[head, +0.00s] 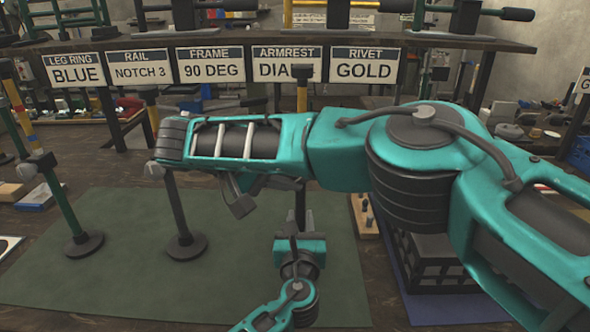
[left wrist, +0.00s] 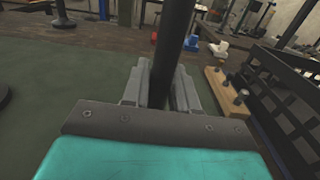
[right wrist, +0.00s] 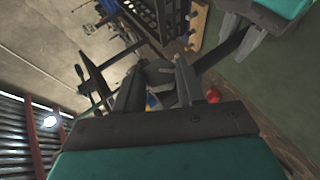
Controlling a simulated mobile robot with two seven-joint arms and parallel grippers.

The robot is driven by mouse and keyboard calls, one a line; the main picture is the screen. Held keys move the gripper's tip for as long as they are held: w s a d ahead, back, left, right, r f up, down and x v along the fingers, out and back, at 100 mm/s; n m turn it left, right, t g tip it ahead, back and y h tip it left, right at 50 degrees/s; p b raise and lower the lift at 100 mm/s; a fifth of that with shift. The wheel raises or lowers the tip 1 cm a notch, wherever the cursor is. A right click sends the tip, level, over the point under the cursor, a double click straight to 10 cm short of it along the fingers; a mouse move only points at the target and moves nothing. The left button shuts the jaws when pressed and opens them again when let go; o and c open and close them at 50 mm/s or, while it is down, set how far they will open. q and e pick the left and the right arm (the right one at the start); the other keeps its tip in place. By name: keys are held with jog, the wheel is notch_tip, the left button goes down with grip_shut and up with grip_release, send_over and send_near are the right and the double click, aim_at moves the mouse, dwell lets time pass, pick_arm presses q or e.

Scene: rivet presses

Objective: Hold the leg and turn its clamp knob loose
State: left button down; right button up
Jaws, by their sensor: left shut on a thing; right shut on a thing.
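The leg (head: 300,208) is a dark upright post; its yellow part (head: 302,98) and black top show above my right arm, which hides its middle. My left gripper (head: 296,236), low in the head view, is shut on the leg. In the left wrist view the dark leg (left wrist: 177,45) stands between the fingers (left wrist: 165,88). In the right wrist view my right gripper (right wrist: 157,88) is shut on a dark part, apparently the clamp knob (right wrist: 160,73), beside the leg (right wrist: 222,50). My right forearm hides the knob in the head view.
Two other legs (head: 60,208) (head: 177,207) stand on round bases on the green mat (head: 120,285). A black crate (head: 437,270) and a wooden block with pegs (head: 363,215) are to the right. Signs (head: 210,65) hang from the shelf behind.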

jog(key=shift+h, duration=0.3)
jog(key=o, duration=1.1)
jog(key=shift+c, duration=0.2)
